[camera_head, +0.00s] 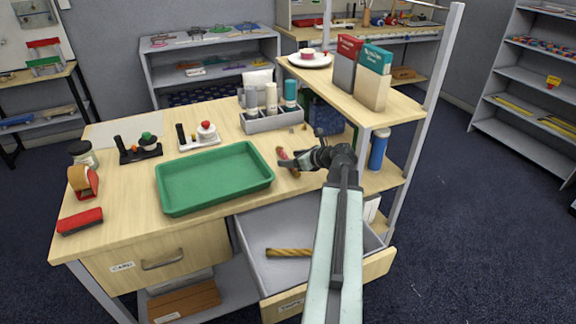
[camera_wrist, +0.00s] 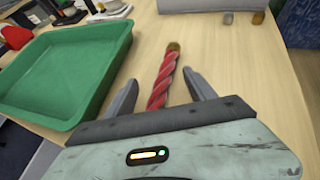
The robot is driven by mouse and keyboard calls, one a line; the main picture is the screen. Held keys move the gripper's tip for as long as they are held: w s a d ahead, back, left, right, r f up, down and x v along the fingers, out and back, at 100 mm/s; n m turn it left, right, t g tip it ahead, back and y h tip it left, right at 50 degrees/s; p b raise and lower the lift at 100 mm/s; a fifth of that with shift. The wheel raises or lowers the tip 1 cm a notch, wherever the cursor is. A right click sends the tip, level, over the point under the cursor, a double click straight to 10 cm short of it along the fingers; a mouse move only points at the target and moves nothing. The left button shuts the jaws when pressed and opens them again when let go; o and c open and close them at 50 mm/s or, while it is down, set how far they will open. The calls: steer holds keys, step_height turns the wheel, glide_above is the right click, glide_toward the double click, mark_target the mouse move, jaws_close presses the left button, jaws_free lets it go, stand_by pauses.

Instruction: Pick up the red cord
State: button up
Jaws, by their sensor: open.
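The red cord (camera_wrist: 164,80) is a short twisted red length with a brown-gold end, lying on the wooden table. In the wrist view it runs lengthwise between the two fingers of my gripper (camera_wrist: 162,92), which are spread apart, one on each side, with visible gaps. In the head view the red cord (camera_head: 283,155) lies right of the green tray, and my gripper (camera_head: 290,161) is over it. The cord's near end is hidden behind my gripper's body in the wrist view.
The green tray (camera_head: 164,192) sits just left of the cord. A grey holder with bottles (camera_head: 273,123) stands behind. Below, an open drawer (camera_head: 262,225) holds a yellow-brown twisted cord (camera_head: 289,253). A raised shelf (camera_head: 335,88) with books is on the right.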

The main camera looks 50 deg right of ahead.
steer(key=shift+w+f, duration=0.3)
steer(key=shift+w, duration=0.05)
steer(key=shift+r, duration=0.15)
steer(key=shift+c, duration=0.3)
jaws_close()
steer(key=shift+r, duration=0.1)
